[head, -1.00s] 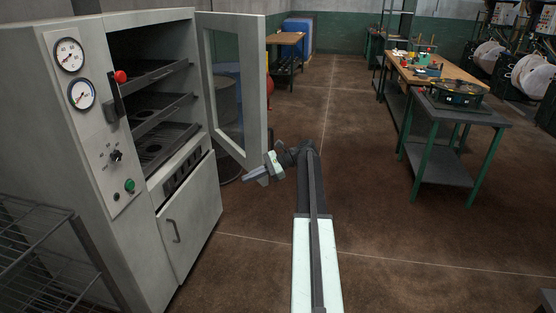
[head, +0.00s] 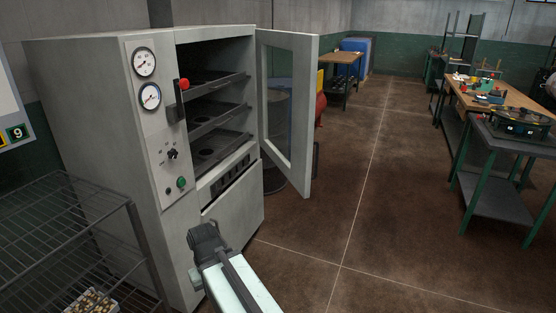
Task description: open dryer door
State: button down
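The dryer (head: 100,110) is a tall grey cabinet on the left in the head view. Its upper door (head: 287,110), a light frame with a glass pane, stands wide open, swung out to the right. Dark shelves show inside the opening. A latch with a red knob (head: 184,84) is on the left edge of the opening. The lower door panel (head: 235,205) looks closed. My arm reaches up from the bottom in front of that panel, with its dark wrist end at the panel's left part. My gripper's fingers cannot be made out, and the upper door is clear of my arm.
A wire rack (head: 70,235) with a box of small pieces (head: 92,301) stands at the lower left. The brown floor (head: 370,220) right of the door is open. A green-legged table (head: 500,195) and a wooden workbench (head: 490,95) are on the right.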

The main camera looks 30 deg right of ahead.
aim_at(305, 47)
jog(key=u, duration=3.3)
jog(key=k, duration=0.8)
jog(key=z, duration=1.8)
